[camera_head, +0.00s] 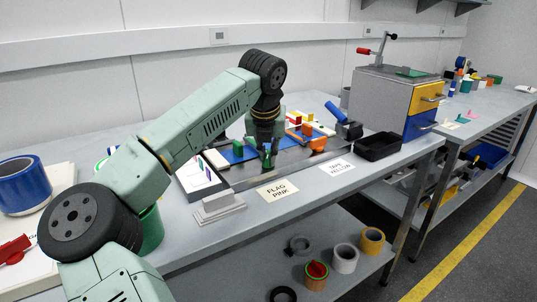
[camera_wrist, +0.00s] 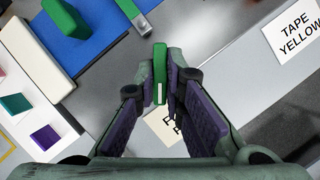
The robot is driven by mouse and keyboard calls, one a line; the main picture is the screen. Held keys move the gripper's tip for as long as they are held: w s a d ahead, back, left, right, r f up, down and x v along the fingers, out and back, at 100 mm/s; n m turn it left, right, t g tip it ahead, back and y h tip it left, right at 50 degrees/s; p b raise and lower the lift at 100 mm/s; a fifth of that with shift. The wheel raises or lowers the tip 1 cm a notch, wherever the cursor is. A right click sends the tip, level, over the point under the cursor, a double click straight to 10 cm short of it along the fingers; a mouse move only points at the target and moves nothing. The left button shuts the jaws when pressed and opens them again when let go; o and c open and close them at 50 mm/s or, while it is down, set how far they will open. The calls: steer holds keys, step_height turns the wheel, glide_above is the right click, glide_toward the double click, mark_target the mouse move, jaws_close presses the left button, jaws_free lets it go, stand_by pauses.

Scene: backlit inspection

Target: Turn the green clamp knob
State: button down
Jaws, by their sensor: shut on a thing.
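The green clamp knob (camera_wrist: 160,72) shows in the wrist view as an upright green bar with a white stripe, between my fingertips. My gripper (camera_wrist: 160,88) is shut on it, with purple pads on both sides. In the head view my gripper (camera_head: 267,154) points down at the grey fixture rail (camera_head: 290,160) on the bench. Only a small green part of the knob (camera_head: 267,161) shows there, and the fingers hide the rest. The knob's base is not clearly visible.
Another green block (camera_wrist: 65,17) stands on a blue plate (camera_wrist: 95,40) close by. A grey stepped block (camera_head: 218,207) and the FLAG PINK card (camera_head: 277,191) lie in front. A black bin (camera_head: 378,147) and a drawer cabinet (camera_head: 385,98) stand to the right.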

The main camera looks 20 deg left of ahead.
steer(key=m+h+p, duration=0.1)
steer(key=m, duration=0.1)
steer(key=m+h+p, duration=0.1)
steer(key=m, duration=0.2)
steer(key=shift+a+r+m, duration=0.2)
steer(key=shift+m, duration=0.1)
steer(key=m+h+p, duration=0.1)
steer(key=m, duration=0.1)
steer(key=m+h+p, duration=0.1)
steer(key=m+p, duration=0.1)
steer(key=shift+w+m+g, duration=0.15)
steer(key=shift+m+g, duration=0.15)
steer(key=shift+g, duration=0.1)
steer(key=shift+f, duration=0.1)
steer(key=c, duration=1.7)
jaws_free()
steer(key=v, duration=1.2)
steer(key=shift+f, duration=0.1)
